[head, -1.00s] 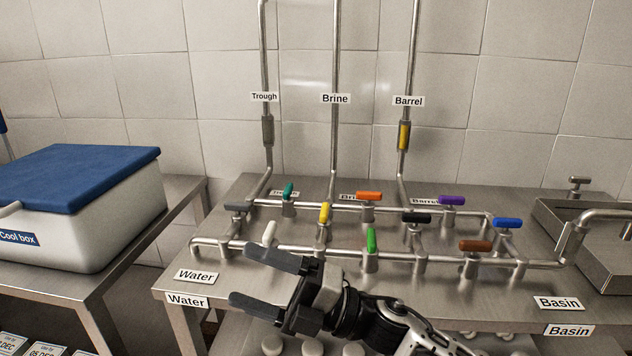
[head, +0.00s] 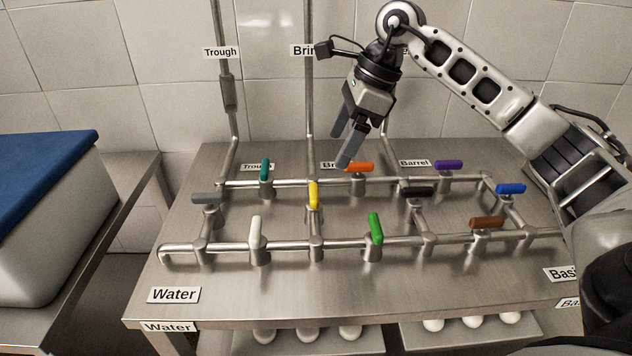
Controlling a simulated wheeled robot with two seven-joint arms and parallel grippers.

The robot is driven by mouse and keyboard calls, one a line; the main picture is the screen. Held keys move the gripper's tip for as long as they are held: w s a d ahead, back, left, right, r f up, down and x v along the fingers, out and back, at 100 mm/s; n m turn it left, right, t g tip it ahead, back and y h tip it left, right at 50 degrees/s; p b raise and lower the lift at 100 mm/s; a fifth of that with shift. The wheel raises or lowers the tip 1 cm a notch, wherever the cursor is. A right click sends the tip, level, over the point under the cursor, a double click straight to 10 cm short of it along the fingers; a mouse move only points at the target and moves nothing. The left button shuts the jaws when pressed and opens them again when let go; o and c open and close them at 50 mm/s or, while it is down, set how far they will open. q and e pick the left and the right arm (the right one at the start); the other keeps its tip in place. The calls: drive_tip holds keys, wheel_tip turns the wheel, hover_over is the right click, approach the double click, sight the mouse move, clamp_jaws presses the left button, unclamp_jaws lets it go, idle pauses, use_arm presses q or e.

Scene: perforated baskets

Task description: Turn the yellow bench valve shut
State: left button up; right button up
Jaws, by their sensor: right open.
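The yellow bench valve (head: 314,196) is a small lever on the short cross pipe between the back and front pipe runs. Its handle lies roughly in line with that cross pipe. My right gripper (head: 340,150) is open and empty, pointing down above the back of the bench, up and to the right of the yellow handle and apart from it. Its lower fingertip overlaps the left end of the orange valve handle (head: 359,167) in the picture; I cannot tell whether they touch. My left gripper is not in view.
Close around are the teal (head: 265,170), white (head: 256,232), green (head: 376,229), black (head: 417,192) and grey (head: 207,198) valves. Purple, blue and brown ones stand further right. Upright pipes rise behind. The bench front (head: 330,300) is clear. A cool box (head: 60,230) stands left.

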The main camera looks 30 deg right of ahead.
sight(314, 191)
drive_tip(key=p+x, duration=0.1)
drive_tip(key=x, duration=1)
drive_tip(key=c, duration=1)
